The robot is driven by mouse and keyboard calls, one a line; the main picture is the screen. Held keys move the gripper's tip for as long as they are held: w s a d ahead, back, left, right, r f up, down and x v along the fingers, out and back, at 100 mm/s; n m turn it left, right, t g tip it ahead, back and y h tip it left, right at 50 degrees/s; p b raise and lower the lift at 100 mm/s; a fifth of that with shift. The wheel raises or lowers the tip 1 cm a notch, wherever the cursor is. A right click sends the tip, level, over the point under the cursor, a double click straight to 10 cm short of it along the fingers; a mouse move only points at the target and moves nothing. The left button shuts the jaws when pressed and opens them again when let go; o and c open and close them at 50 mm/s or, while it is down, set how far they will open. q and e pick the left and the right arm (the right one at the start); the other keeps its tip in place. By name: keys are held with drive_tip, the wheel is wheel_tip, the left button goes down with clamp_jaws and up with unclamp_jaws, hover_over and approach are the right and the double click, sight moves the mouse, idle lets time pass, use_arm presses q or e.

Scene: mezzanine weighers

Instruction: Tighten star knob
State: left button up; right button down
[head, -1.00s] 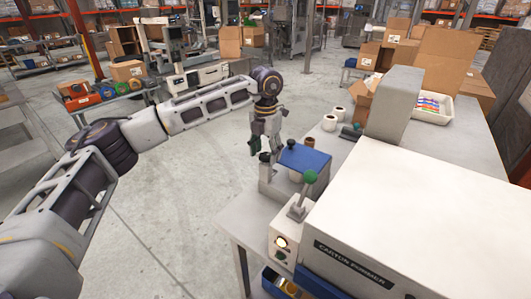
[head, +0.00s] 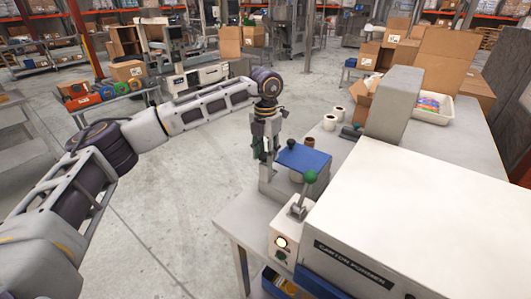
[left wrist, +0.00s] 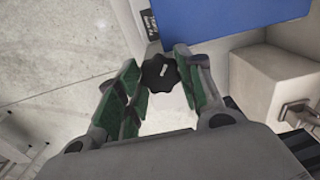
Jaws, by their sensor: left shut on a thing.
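The star knob (left wrist: 159,73) is black and lobed, with a small pale mark on its face. It shows in the left wrist view beside the corner of a blue plate (left wrist: 220,18). My left gripper (left wrist: 156,88) has its green-padded fingers on either side of the knob and is shut on it. In the head view, my left gripper (head: 262,152) points down at the left edge of the blue-topped fixture (head: 304,158). There the gripper hides the star knob. My right gripper is not in view.
A green ball-topped lever (head: 310,177) rises from a white control box (head: 283,243) near the fixture. A large white carton former (head: 420,215) fills the right side. Pale rolls (head: 330,122) stand behind on the bench. Open floor lies to the left.

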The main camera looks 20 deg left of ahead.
use_arm(q)
drive_tip(key=shift+m, duration=0.4)
drive_tip(key=m, duration=0.9)
drive_tip(key=shift+m, duration=0.4)
drive_tip(key=m, duration=1)
drive_tip(key=shift+m, duration=0.3)
drive_tip(key=o, duration=1)
drive_tip(key=shift+r, duration=0.1)
